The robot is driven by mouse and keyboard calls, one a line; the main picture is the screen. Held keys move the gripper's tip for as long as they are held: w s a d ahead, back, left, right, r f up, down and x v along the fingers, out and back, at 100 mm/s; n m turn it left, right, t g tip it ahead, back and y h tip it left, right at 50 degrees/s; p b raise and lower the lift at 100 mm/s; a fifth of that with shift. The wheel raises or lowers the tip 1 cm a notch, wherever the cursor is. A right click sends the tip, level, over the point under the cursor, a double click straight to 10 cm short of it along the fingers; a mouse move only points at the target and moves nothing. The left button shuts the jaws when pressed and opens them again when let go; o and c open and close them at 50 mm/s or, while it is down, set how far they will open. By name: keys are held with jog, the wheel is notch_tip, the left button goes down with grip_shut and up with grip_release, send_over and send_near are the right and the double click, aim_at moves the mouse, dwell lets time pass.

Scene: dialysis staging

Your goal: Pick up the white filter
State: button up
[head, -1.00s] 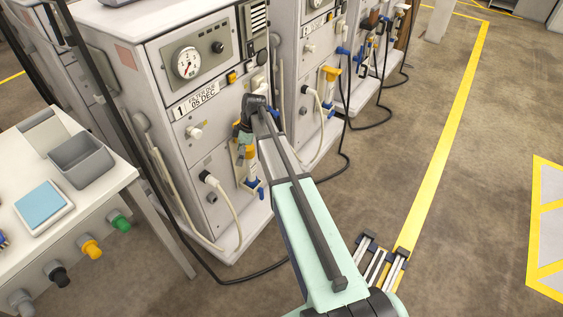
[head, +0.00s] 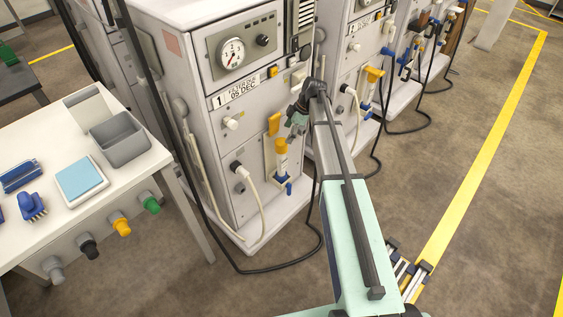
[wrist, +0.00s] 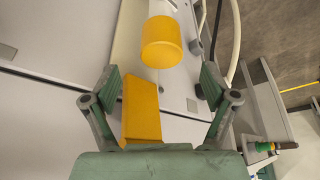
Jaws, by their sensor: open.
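The white filter (head: 281,162) stands upright on the front of the dialysis machine labelled 1, low on its right side. It has an orange-yellow cap, a pale body and a blue fitting below. My gripper (head: 297,124) is open and empty, just above and right of the cap in the head view, apart from it. In the wrist view, the round cap (wrist: 162,42) lies ahead of the open fingers (wrist: 160,75), about midway between them. The filter's body is mostly hidden behind the cap there.
An orange clip (head: 274,123) is on the panel above the filter; an orange block (wrist: 141,108) shows near my left finger in the wrist view. A white hose (head: 252,200) loops left of the filter. A table (head: 110,190) with a grey bin (head: 122,140) stands left.

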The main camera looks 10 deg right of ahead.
aim_at(283, 141)
jog(key=shift+p+x, duration=0.65)
jog(key=shift+x, duration=3)
jog(key=shift+s, duration=0.1)
grip_shut()
